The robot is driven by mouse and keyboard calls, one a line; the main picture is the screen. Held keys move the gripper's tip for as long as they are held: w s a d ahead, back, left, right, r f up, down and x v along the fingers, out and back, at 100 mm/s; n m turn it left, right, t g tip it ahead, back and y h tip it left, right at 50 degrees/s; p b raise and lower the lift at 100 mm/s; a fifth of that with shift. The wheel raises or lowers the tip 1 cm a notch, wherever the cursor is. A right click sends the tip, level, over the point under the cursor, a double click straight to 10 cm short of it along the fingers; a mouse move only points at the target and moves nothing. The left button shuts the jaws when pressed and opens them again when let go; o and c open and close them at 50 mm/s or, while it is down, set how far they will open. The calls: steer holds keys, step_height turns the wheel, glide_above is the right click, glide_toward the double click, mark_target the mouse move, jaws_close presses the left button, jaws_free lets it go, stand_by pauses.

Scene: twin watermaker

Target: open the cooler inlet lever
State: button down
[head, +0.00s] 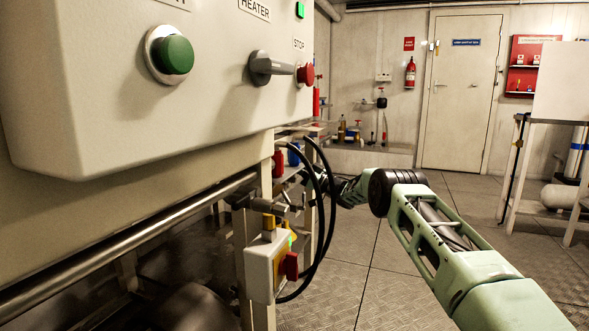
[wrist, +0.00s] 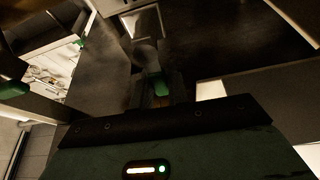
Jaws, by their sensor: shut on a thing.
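My arm (head: 400,190) reaches from the lower right, past the black hoses, to behind the control cabinet's end. Its far end is mostly hidden there in the head view. In the dim wrist view, my gripper (wrist: 160,92) is shut on a small green handle, which I take to be the cooler inlet lever (wrist: 162,83). A grey rounded part (wrist: 146,55) lies just beyond it. The finger edges are too dark to make out clearly, and I cannot tell the lever's exact angle.
The cabinet (head: 110,100) with a green button, grey knob and red stop button fills the left. Black hoses (head: 328,220) hang close to my arm. A small box with a red part (head: 262,265) sits below the cabinet. Open floor (head: 370,270) lies in the middle.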

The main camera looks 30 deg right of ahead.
steer(key=shift+f, duration=0.15)
steer(key=c, duration=1.4)
jaws_free()
steer(key=shift+o, duration=0.2)
steer(key=p+v, duration=0.5)
steer(key=v, duration=1.2)
steer(key=shift+s+d+f, duration=0.15)
